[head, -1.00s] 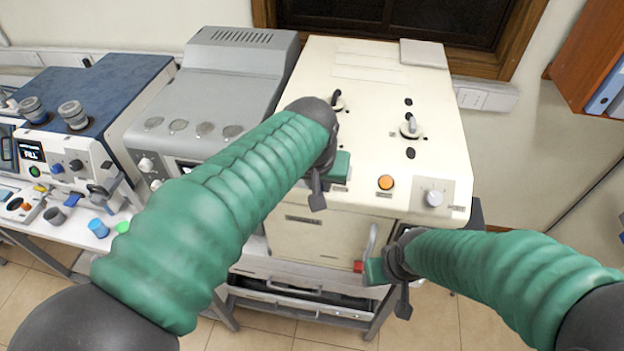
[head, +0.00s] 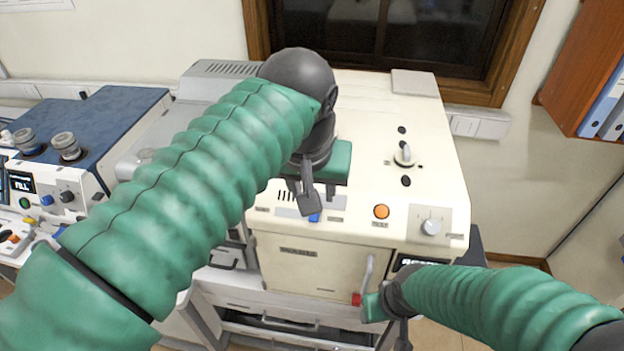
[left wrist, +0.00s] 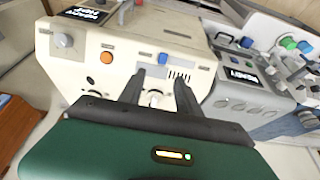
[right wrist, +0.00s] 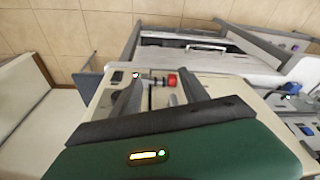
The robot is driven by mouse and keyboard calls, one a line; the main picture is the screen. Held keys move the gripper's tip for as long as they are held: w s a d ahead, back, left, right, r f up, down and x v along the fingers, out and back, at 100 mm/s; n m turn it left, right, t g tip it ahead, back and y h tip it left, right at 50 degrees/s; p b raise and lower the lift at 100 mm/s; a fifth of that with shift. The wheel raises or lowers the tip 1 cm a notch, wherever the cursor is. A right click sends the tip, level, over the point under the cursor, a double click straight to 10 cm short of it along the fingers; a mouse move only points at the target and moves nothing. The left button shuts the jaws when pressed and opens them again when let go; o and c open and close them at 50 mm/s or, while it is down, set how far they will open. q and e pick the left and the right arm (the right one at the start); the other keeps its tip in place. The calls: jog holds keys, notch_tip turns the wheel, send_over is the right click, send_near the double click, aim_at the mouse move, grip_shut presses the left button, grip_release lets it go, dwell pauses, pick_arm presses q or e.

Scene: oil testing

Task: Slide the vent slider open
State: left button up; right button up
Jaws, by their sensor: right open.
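The vent slider is a small blue tab (head: 315,217) on the front edge of the cream machine's top (head: 360,120), beside dark vent slots. In the left wrist view the blue tab (left wrist: 163,58) lies just beyond my open fingers, with the slots to its right. My left gripper (left wrist: 160,76) is open and empty, pointing down above the panel. In the head view its dark finger partly covers the slider area. My right gripper (right wrist: 159,73) is open at the machine's front, with a lever's red end (right wrist: 172,80) seen between its fingers. Contact there is unclear.
An orange button (head: 381,211) and a grey knob (head: 431,227) sit right of the slider. A metal lever (head: 368,270) with a red end stands on the front face. A toggle (head: 404,154) rises from the top. A grey machine (head: 215,80) stands close on the left.

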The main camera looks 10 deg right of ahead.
pick_arm(q)
jog(key=v, duration=0.4)
jog(key=shift+d+r, duration=0.3)
jog(key=shift+a, duration=0.1)
jog(key=w+a+f+n+b, duration=0.1)
jog(key=a+f+b, duration=0.1)
jog(key=a+f, duration=0.5)
jog(key=w+a+f+g+y+b, duration=0.1)
jog(key=a+f, duration=0.2)
jog(key=f, duration=0.7)
jog(key=a+f+n+b, duration=0.1)
jog(key=a+f+b, duration=0.1)
jog(key=a+f, duration=0.5)
jog(key=s+a+f+b, duration=0.1)
jog(key=s+a+f, duration=0.3)
jog(key=f, duration=0.5)
jog(key=s+a+f+n+b, duration=0.1)
jog(key=s+a+f, duration=0.3)
jog(key=s+f, duration=0.3)
jog(key=shift+a+f+n+g+b, duration=0.3)
jog(key=shift+f+g+b, duration=0.1)
jog(key=shift+f, duration=0.75)
jog(key=shift+a, duration=0.2)
